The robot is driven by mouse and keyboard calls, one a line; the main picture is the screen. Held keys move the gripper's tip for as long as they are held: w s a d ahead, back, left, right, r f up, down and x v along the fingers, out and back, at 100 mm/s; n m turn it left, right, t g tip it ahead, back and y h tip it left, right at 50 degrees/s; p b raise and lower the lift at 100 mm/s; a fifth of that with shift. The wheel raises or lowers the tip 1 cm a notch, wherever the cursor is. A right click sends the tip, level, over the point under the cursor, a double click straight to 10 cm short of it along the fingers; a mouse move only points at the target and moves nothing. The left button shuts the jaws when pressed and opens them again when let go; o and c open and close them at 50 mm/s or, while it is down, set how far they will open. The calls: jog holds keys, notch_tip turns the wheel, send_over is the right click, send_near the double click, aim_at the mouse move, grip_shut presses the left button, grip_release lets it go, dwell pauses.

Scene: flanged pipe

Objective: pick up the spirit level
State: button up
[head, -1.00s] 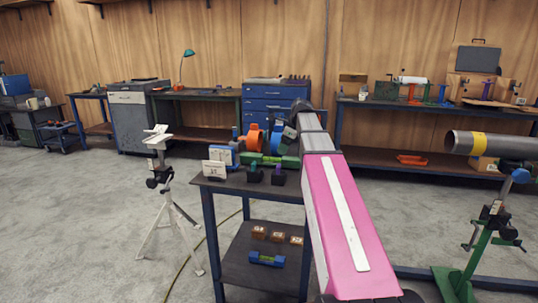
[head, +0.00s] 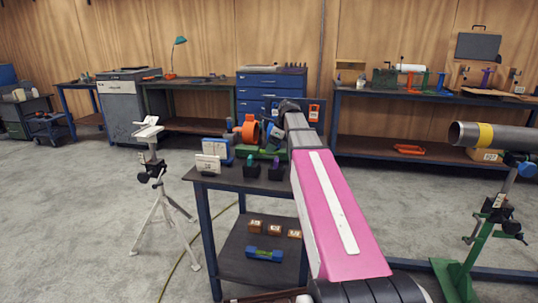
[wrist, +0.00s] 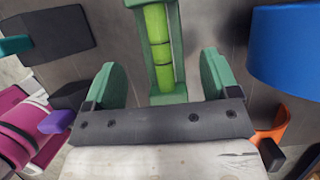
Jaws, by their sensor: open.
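The green spirit level with a lime-green vial (wrist: 158,45) lies on the dark top of the small table, seen from above in the wrist view. In the head view its green body (head: 258,153) shows partly, with my arm and other items near it. My gripper (wrist: 160,80) is open, with one green finger on each side of the level's near end and gaps between. I cannot tell how far above the tabletop the fingertips are. A blue level-like piece with a green middle (head: 264,254) lies on the lower shelf.
An orange ring (head: 250,132), a white card (head: 207,164) and dark blocks with coloured tops (head: 251,170) crowd the small table (head: 228,185). A large blue cylinder (wrist: 288,48) is close to the right finger. A tripod stand (head: 152,170) is left; a pipe (head: 505,138) is right.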

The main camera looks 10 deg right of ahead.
jog(key=x, duration=0.4)
jog(key=shift+w+a+f, duration=0.15)
jog(key=shift+w+a, duration=0.05)
jog(key=shift+a, duration=0.1)
jog(key=c, duration=1.3)
